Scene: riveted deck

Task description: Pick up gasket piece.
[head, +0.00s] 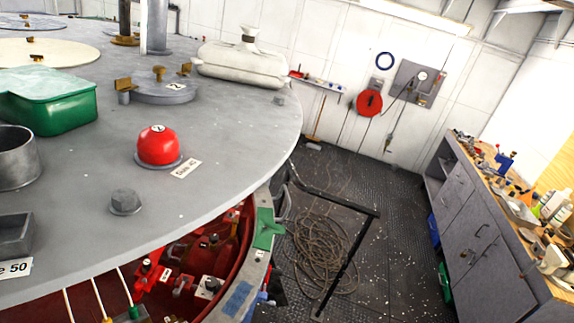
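I cannot pick out the gasket piece with certainty. A green angular piece (267,230) sits on that same rim, under the overhanging round deck. I cannot tell whether any of these is the gasket. My gripper does not show in this view.
The round grey deck (225,150) carries a red dome (158,146), a green box (50,97), a hex bolt (125,201) and a cream tank (242,64). A black railing (343,258) and coiled cable (318,247) occupy the floor. A cluttered workbench (483,248) stands right.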

